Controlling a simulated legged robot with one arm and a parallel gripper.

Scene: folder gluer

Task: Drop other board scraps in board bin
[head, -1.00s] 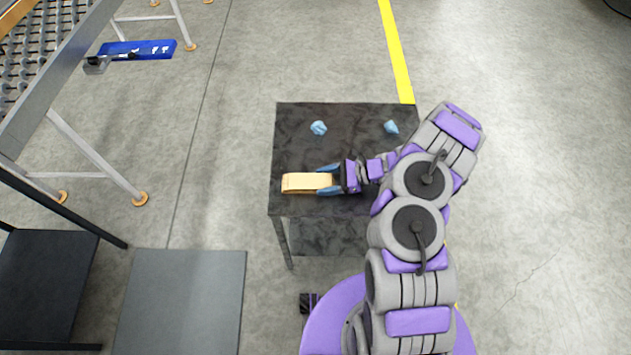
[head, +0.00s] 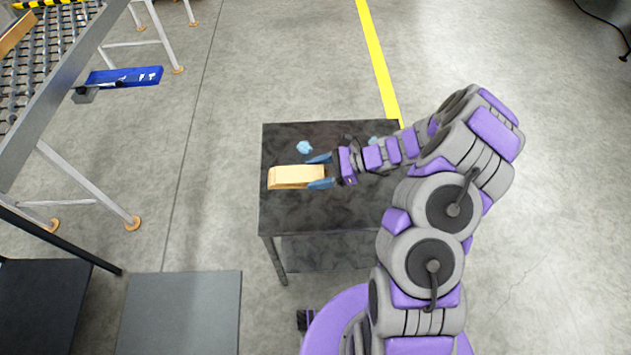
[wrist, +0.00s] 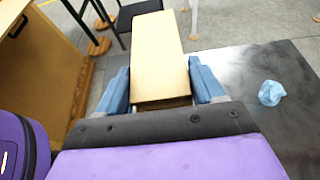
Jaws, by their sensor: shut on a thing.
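A tan, block-like board piece (head: 297,177) is between the blue fingers of my gripper (head: 320,171), over the left part of the dark table. In the wrist view the board piece (wrist: 160,55) runs forward between both fingertips (wrist: 163,88). My gripper is shut on it. Whether the piece touches the tabletop is hard to tell. No bin is clearly recognisable in the head view.
The dark table (head: 300,212) holds a crumpled light-blue scrap (head: 304,147) and a second one (head: 374,140) partly behind my arm. A brown panelled structure (wrist: 45,65) stands left in the wrist view. A roller conveyor (head: 62,58) stands at the left.

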